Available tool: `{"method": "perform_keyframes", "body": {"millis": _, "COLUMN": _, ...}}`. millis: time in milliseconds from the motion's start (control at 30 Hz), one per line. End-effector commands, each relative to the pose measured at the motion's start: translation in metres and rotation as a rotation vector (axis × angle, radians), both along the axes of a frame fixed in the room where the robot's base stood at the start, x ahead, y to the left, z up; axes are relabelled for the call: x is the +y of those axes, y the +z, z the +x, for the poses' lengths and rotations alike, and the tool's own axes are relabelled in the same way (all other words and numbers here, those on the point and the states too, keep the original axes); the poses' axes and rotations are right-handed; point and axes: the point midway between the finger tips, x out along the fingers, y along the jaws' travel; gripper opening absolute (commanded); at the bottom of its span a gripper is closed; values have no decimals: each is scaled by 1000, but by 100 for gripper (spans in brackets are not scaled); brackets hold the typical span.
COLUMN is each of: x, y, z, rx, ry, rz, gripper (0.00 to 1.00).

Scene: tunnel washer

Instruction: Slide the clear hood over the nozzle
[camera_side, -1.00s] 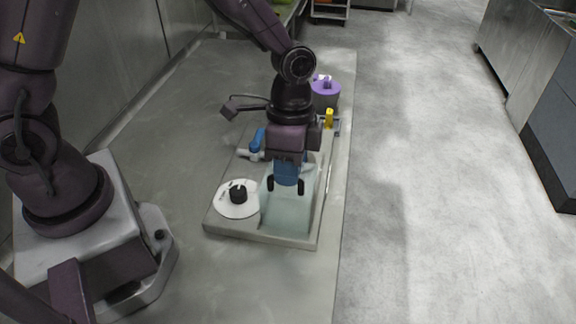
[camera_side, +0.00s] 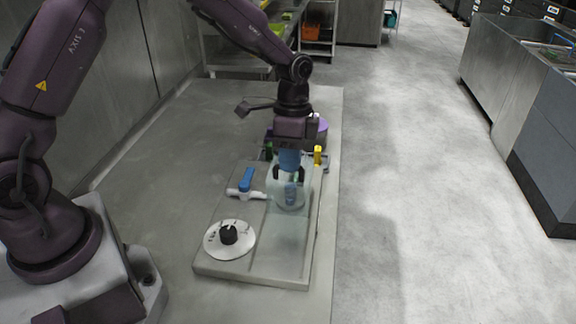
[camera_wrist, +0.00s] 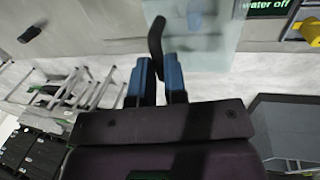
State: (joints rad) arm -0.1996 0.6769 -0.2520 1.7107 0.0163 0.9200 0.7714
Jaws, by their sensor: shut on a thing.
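The clear hood (camera_side: 280,197) stands on the grey board (camera_side: 212,265), at the far end of a pale greenish strip. It also shows as a pale see-through sheet in the wrist view (camera_wrist: 222,35). My gripper (camera_side: 289,172) is at the top of the hood. Its blue fingers are shut on the hood's black handle (camera_wrist: 156,38). A small blue shape (camera_side: 291,192) shows through the hood wall; I cannot tell whether it is the nozzle. The nozzle is not clearly seen elsewhere.
A white dial with a black knob (camera_side: 229,235) and a blue-handled valve (camera_side: 246,180) are left of the strip. A yellow part (camera_side: 318,155) and a purple round object (camera_side: 318,128) are behind. A "water off" display (camera_wrist: 266,5) shows. The near strip is clear.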

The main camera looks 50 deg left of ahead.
Motion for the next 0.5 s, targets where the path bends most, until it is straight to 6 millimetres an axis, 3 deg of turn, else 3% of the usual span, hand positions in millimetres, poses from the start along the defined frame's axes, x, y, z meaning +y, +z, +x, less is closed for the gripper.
{"method": "perform_keyframes", "body": {"millis": 167, "x": 4, "y": 1, "z": 5, "rx": -23, "ry": 1, "rz": 8, "gripper": 0}}
{"method": "perform_keyframes", "body": {"millis": 200, "x": 4, "y": 1, "z": 6, "rx": -23, "ry": 2, "rz": 9, "gripper": 17}}
{"method": "perform_keyframes", "body": {"millis": 300, "x": 4, "y": 1, "z": 5, "rx": -22, "ry": 3, "rz": 9, "gripper": 38}}
{"method": "perform_keyframes", "body": {"millis": 500, "x": 3, "y": 1, "z": 4, "rx": -16, "ry": 2, "rz": 7, "gripper": 38}}
